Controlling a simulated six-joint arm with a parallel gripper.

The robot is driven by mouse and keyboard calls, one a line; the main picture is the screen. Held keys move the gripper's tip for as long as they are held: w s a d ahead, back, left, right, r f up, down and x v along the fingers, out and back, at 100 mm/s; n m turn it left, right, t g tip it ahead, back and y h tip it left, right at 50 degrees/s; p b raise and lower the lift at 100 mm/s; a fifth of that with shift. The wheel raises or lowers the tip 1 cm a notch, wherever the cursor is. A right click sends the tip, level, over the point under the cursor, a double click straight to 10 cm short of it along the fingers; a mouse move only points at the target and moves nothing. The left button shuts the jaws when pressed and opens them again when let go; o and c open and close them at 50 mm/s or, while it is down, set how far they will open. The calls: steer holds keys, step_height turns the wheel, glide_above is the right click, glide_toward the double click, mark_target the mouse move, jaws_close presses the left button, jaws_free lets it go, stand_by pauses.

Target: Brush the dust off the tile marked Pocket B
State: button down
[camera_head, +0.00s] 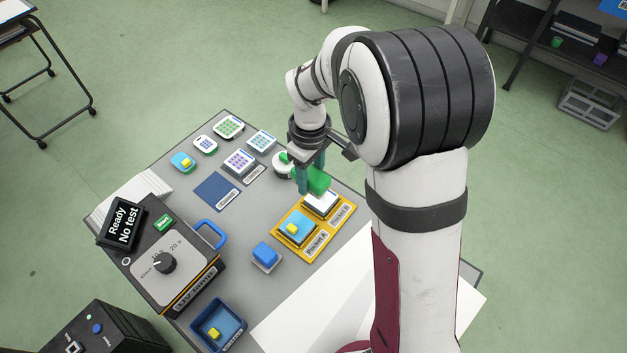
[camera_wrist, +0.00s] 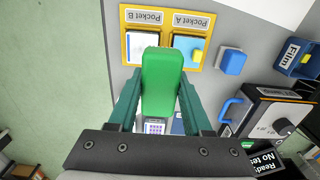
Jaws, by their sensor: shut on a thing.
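My gripper (camera_head: 311,180) is shut on a green brush-like block (camera_head: 319,180), which also shows between the teal fingers in the wrist view (camera_wrist: 162,82). Its underside and any bristles are hidden. The yellow holder (camera_head: 283,245) has labels Pocket A and Pocket B (camera_head: 341,215). The Pocket B tile (camera_head: 322,205) is white with a blue edge; it also shows in the wrist view (camera_wrist: 136,50), partly covered by the green block. The block is over or beside this tile; contact cannot be told. Dust cannot be made out. The Pocket A tile (camera_head: 292,224) is blue with a yellow block.
A blue block (camera_head: 265,254) sits left of the holder. A dark box with a dial (camera_head: 165,262) and blue handle stands at left, with a blue tray (camera_head: 219,322) in front. Several small patterned tiles and a round white item (camera_head: 282,164) lie behind. White paper covers the front right.

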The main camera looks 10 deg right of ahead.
steer(key=shift+w+d+f, duration=0.35)
steer(key=shift+w+d, duration=0.05)
steer(key=shift+d, duration=0.2)
steer(key=shift+w+d+f, duration=0.35)
steer(key=shift+d, duration=0.2)
steer(key=shift+f, duration=2.8)
steer(key=shift+f, duration=1)
